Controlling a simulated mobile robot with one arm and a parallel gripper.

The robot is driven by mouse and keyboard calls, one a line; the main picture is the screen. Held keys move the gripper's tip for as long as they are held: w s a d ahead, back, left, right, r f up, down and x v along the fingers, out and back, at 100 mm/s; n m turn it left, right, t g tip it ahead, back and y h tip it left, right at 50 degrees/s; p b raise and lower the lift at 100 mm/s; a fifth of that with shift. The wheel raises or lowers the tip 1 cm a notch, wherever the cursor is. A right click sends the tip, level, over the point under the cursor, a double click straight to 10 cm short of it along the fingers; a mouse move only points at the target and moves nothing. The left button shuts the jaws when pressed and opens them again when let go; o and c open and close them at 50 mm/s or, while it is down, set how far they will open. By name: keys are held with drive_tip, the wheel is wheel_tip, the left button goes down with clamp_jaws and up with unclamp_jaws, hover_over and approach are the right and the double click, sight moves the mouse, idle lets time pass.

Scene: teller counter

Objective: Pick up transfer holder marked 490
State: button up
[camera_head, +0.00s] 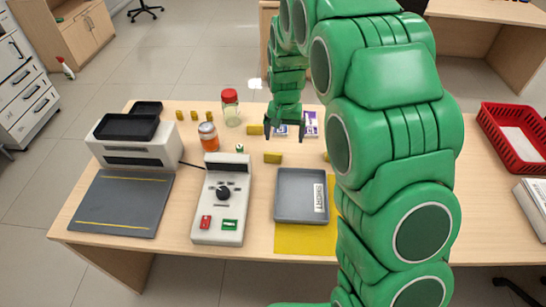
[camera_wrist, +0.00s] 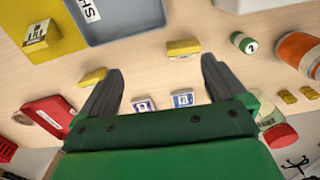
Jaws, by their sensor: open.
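Two small holders stand on the counter near my gripper. In the head view one is purple and white (camera_head: 310,124) and the other is blue and white (camera_head: 281,130), partly behind my fingers. In the wrist view the purple one (camera_wrist: 143,104) and the blue one (camera_wrist: 183,98) show between my fingers. Their markings are too small to read, so I cannot tell which is 490. My gripper (camera_head: 286,137) is open and empty, pointing down above the counter, its fingers apart in the wrist view (camera_wrist: 162,70).
Yellow blocks (camera_head: 273,157) lie nearby, one (camera_wrist: 183,47) just beyond my fingertips. A grey tray (camera_head: 289,197), a red-lidded jar (camera_head: 230,108), an orange jar (camera_head: 209,137) and a small green cylinder (camera_wrist: 243,43) stand around. A red object (camera_wrist: 47,115) lies left in the wrist view.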

hover_over(273, 154)
drive_tip(key=w, duration=0.2)
drive_tip(key=f, duration=0.6)
drive_tip(key=shift+s+a+f, duration=0.2)
drive_tip(key=shift+a+f, duration=0.05)
drive_tip(key=shift+a, duration=0.1)
drive_tip(key=shift+f, duration=1.25)
drive_tip(key=shift+s+d+f, duration=0.1)
drive_tip(key=shift+d+f, duration=0.05)
drive_tip(key=shift+f, duration=1.2)
drive_tip(key=shift+s+d+f, duration=0.1)
drive_tip(key=shift+d+f, duration=0.05)
drive_tip(key=shift+f, duration=1.15)
drive_tip(key=c, duration=1.1)
drive_tip(key=shift+o, duration=0.2)
drive_tip(key=shift+r, duration=0.15)
